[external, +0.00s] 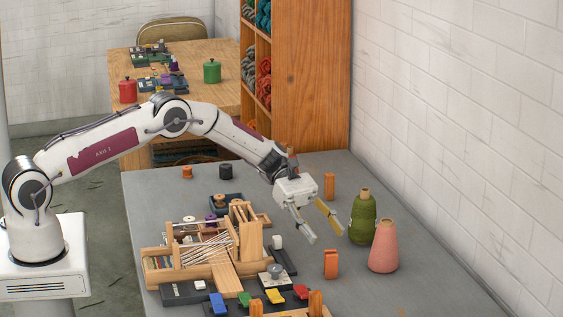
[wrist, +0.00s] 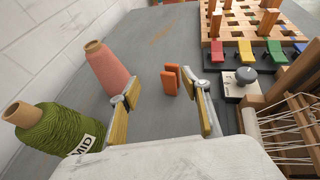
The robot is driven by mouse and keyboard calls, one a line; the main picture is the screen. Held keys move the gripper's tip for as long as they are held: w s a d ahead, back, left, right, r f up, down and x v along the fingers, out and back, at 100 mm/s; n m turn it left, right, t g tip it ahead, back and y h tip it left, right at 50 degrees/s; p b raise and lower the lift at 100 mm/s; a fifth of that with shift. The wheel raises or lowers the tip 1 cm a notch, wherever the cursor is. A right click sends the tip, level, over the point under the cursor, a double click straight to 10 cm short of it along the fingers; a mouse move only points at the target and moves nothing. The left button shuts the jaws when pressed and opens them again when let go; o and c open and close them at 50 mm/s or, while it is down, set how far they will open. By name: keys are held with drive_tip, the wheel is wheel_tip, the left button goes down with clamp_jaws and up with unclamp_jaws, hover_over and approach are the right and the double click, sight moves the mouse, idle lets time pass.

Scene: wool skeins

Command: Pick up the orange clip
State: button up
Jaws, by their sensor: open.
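The orange clip (external: 331,264) stands upright on the grey table, just in front of my gripper. It also shows in the wrist view (wrist: 171,80), beyond the fingertips and a little nearer the right finger. My gripper (external: 327,237) is open and empty above the table, with its fingers spread and pointing down. Nothing visible hides the clip from either camera.
A pink cone (external: 384,247) and a green yarn cone (external: 363,218) stand to the right of my gripper. A wooden loom (external: 215,255) and a dial box (external: 274,280) are to its left. Another orange upright piece (external: 329,186) stands farther back. Bare table surrounds the clip.

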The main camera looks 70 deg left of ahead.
sight(331, 261)
drive_tip(key=shift+s+f+m+g, duration=0.5)
drive_tip(key=shift+s+f, duration=0.15)
drive_tip(key=shift+f, duration=0.2)
drive_tip(key=shift+x, duration=1.25)
drive_tip(key=shift+f, duration=0.1)
drive_tip(key=shift+f+x, duration=0.2)
drive_tip(key=shift+x, duration=0.75)
drive_tip(key=shift+f+x, duration=0.15)
drive_tip(key=shift+x, duration=0.75)
drive_tip(key=shift+d+f, duration=0.25)
drive_tip(key=shift+d, duration=0.25)
